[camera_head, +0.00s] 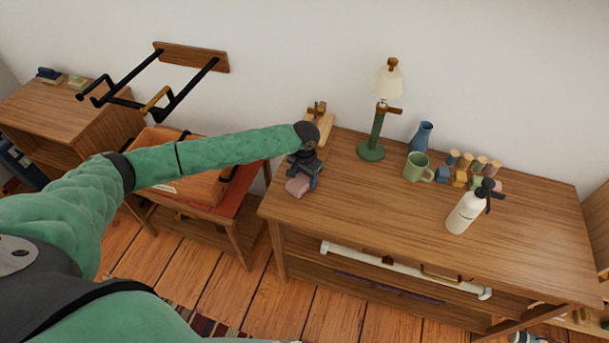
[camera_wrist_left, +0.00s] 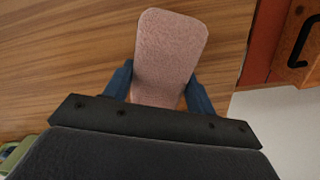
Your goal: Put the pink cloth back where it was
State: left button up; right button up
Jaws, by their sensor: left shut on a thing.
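The pink cloth (camera_head: 297,187) is a small folded pad at the left end of the wooden table (camera_head: 350,220). My left gripper (camera_head: 303,178) is over it, pointing down, shut on the cloth. In the left wrist view the cloth (camera_wrist_left: 171,55) stands out between the two blue fingers (camera_wrist_left: 158,92), with the wood top behind it. I cannot tell whether the cloth touches the table. My right gripper is in neither view.
An orange case (camera_head: 185,186) lies left.

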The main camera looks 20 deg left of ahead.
aim_at(305, 176)
pick_arm(q)
jog(key=shift+f, duration=0.1)
jog(key=o, duration=0.7)
jog(key=shift+o, duration=1.3)
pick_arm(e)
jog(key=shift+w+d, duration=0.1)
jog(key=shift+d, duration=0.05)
pick_arm(q)
jog(key=shift+r, duration=0.45)
notch_tip(305, 176, up, 11)
jog(key=b, duration=0.3)
jog(key=shift+r, duration=0.15)
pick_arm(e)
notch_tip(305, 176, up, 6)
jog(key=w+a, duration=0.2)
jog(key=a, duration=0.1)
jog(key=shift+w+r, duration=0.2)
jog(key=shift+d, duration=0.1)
